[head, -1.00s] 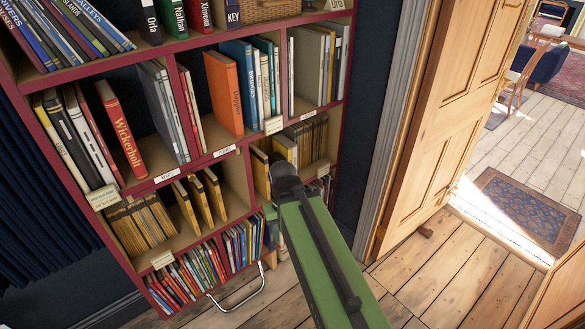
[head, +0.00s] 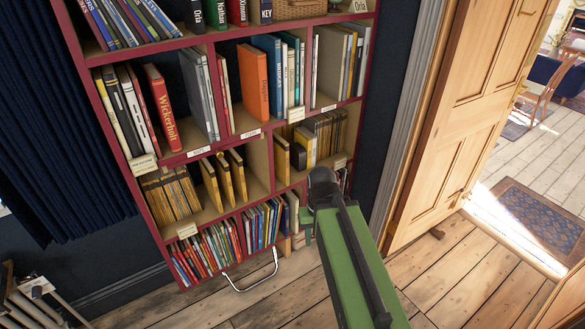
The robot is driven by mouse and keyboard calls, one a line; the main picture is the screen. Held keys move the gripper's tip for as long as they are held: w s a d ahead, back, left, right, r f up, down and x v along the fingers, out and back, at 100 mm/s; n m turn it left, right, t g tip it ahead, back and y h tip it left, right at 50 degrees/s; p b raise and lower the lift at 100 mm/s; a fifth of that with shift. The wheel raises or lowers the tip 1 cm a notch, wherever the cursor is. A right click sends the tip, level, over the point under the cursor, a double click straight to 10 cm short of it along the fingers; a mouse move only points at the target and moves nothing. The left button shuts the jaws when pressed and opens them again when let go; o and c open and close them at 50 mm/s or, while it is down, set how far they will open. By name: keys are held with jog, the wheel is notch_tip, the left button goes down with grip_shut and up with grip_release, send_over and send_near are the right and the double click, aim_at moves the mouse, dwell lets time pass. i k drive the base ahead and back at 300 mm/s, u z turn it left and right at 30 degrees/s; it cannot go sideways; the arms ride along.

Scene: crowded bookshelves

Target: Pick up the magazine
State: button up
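Yellow-spined magazines stand upright on the shelf row above the lowest one. One group (head: 170,193) is packed at the left, a few (head: 238,174) lean in the middle, and more (head: 327,132) stand in the right compartment. I cannot tell which one is the task's magazine. My green arm reaches from the bottom toward the right compartment.
The red-edged bookcase (head: 213,37) is crowded with books, including an orange one (head: 253,82) and a red one (head: 161,105). A wooden door (head: 450,130) stands open at the right. Plank floor (head: 270,310) is clear in front.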

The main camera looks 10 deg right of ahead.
aim_at(280, 147)
jog(key=z, duration=0.1)
jog(key=k, duration=0.4)
jog(key=u, duration=0.25)
jog(key=i, duration=0.8)
jog(key=u, duration=1.2)
jog(key=k, duration=0.1)
jog(key=u, duration=2.65)
jog(key=k, duration=1.05)
jog(key=z, duration=0.6)
